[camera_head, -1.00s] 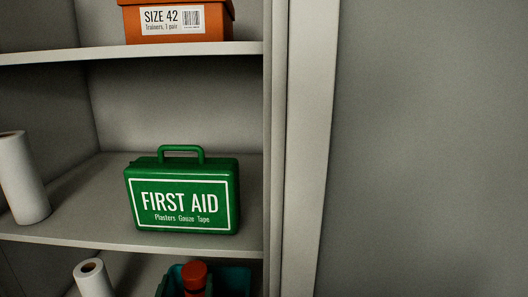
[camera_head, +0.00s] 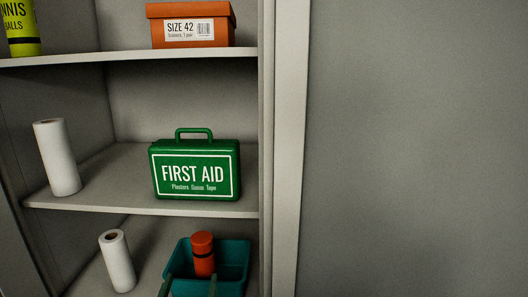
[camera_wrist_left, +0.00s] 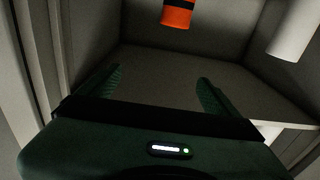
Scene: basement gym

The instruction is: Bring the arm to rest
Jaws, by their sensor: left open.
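My left gripper (camera_head: 189,287) shows at the bottom edge of the head view as two dark green fingertips, in front of the teal crate (camera_head: 235,262). In the left wrist view the left gripper (camera_wrist_left: 159,75) has its two fingers wide apart with nothing between them. An orange bottle (camera_head: 203,262) with a dark band stands in the crate. An orange object with a black band (camera_wrist_left: 178,12) shows at the top of the wrist view, apart from the fingers. My right gripper is not in view.
A green first aid box (camera_head: 195,172) and a white roll (camera_head: 58,158) stand on the middle shelf (camera_head: 130,202). Another white roll (camera_head: 117,261) stands below. An orange shoe box (camera_head: 190,25) and a yellow tube (camera_head: 20,27) are above. Plain wall (camera_head: 420,150) lies right.

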